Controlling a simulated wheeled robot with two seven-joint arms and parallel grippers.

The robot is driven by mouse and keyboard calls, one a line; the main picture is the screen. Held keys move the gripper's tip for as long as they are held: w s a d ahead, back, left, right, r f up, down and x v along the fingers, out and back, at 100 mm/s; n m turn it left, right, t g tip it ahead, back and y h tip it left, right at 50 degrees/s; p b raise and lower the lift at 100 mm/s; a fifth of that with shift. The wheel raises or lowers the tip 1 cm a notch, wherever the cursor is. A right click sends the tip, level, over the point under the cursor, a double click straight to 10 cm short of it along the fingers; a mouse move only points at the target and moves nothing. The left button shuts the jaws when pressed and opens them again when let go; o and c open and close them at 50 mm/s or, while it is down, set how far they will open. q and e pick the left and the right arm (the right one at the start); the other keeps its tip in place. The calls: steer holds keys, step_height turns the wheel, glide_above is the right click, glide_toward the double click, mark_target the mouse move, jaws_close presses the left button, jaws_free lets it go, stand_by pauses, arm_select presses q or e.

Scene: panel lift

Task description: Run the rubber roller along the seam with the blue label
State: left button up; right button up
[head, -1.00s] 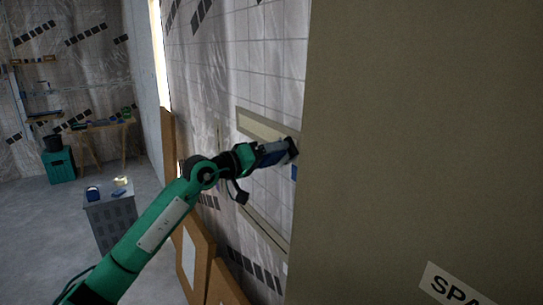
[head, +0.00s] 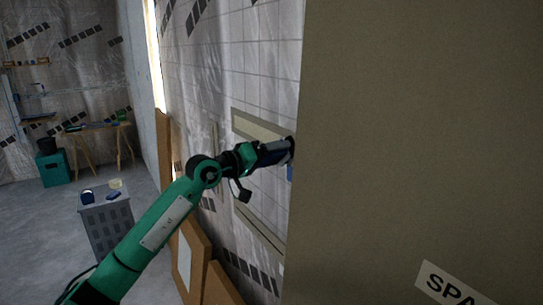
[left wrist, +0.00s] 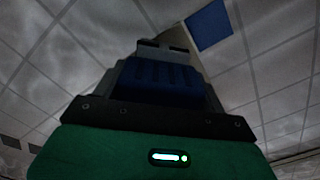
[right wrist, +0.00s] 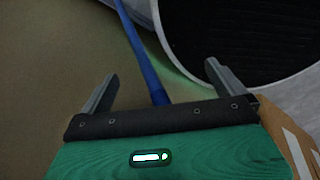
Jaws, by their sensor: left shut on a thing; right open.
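My left gripper (head: 266,153) reaches to the plastic-sheeted wall and is shut on the rubber roller (head: 282,151). Its blue handle (left wrist: 158,78) shows between the fingers in the left wrist view. The roller's dark head is by the right end of the upper beige seam strip (head: 255,124); I cannot tell whether it touches. The blue label (head: 290,173) is just below the roller, partly cut off by the large panel. It also shows in the left wrist view (left wrist: 210,25), above the gripper. My right gripper (right wrist: 158,84) is open and empty.
A large tan panel (head: 410,130) with a partial sign hides the right side. A lower beige strip (head: 262,232) runs below. Brown boards (head: 192,255) lean on the wall. A grey cabinet (head: 106,225) stands left. A blue rod (right wrist: 143,55) and black round container (right wrist: 240,35) are near my right gripper.

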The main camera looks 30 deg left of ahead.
arm_select(q)
steer(key=shift+w+a+f+b, duration=0.15)
steer(key=shift+w+a+b, duration=0.3)
steer(key=shift+a+b, duration=0.6)
steer(key=shift+w+a+b, duration=0.5)
steer(key=shift+a+b, duration=0.25)
steer(key=shift+b, duration=0.2)
steer(key=shift+d+b, duration=0.1)
steer(key=shift+b, duration=0.4)
steer(key=shift+s+d+r, duration=0.1)
steer(key=shift+s+d, duration=0.35)
steer(key=shift+d, duration=0.4)
steer(key=shift+s+d+r, duration=0.1)
steer(key=shift+s+d, duration=0.35)
steer(key=shift+d, duration=0.4)
steer(key=shift+s+a+f+b, duration=0.25)
steer(key=shift+s+b, duration=0.2)
steer(key=shift+b, duration=0.6)
steer(key=b+v, duration=0.2)
steer(key=v, duration=0.1)
steer(key=b+v, duration=0.1)
steer(key=shift+s+a+r, duration=0.2)
steer(key=shift+s+r, duration=0.05)
steer(key=shift+s, duration=0.05)
